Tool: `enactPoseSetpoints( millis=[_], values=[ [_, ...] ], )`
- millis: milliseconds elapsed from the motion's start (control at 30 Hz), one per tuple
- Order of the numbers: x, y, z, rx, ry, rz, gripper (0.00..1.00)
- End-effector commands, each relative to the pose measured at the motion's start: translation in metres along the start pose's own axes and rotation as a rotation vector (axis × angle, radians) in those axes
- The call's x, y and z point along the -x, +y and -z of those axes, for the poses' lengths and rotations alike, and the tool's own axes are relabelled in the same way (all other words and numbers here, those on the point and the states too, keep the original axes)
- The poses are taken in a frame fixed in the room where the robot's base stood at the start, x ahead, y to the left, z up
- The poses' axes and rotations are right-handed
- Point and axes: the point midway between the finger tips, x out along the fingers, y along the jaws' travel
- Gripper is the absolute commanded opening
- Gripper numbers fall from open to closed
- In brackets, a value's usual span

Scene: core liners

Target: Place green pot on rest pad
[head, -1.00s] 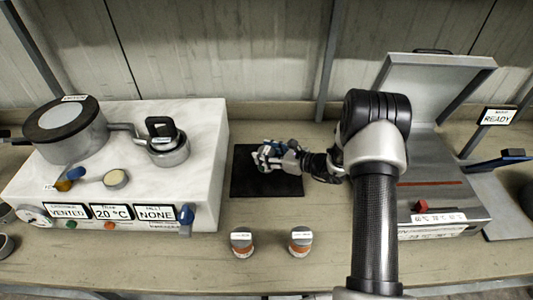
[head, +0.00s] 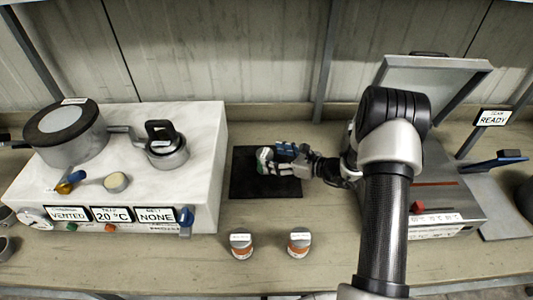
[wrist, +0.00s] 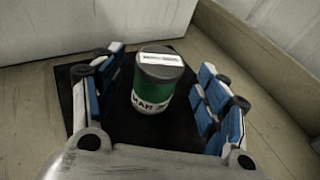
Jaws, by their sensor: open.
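The green pot (wrist: 157,82) has a dark grey lid with a white label. It stands upright on the black rest pad (wrist: 125,138), as the wrist view shows. In the head view the pot (head: 264,157) shows only partly at the fingers' tips, over the dark pad (head: 262,190). My gripper (wrist: 160,92) is open, with blue-padded fingers on both sides of the pot and a gap on each side. In the head view my gripper (head: 275,160) reaches over the pad from the right.
A white marble-look unit (head: 205,130) with a large lidded pot (head: 75,145) stands left. Two small orange-banded pots (head: 241,246) (head: 299,244) stand in front of the pad. A grey open-lidded machine (head: 440,185) stands right. Bench is clear between pad and small pots.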

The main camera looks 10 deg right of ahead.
Motion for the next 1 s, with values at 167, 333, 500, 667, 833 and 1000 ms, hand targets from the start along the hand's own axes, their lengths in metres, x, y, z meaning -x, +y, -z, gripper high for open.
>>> enactPoseSetpoints(
  millis=[167,333,500,667,833,1000],
  values=[
    [0.041,-0.001,-0.002,-0.002,-0.001,0.004,0.68],
    [0.066,-0.001,-0.001,0.000,0.000,0.002,0.68],
    [0.074,0.005,-0.009,0.027,0.004,-0.020,0.68],
    [0.074,0.045,-0.060,0.209,0.046,-0.161,0.68],
    [0.090,0.122,-0.123,0.551,0.136,-0.398,0.68],
    [0.127,0.195,-0.158,0.913,0.238,-0.613,0.68]
  ],
)
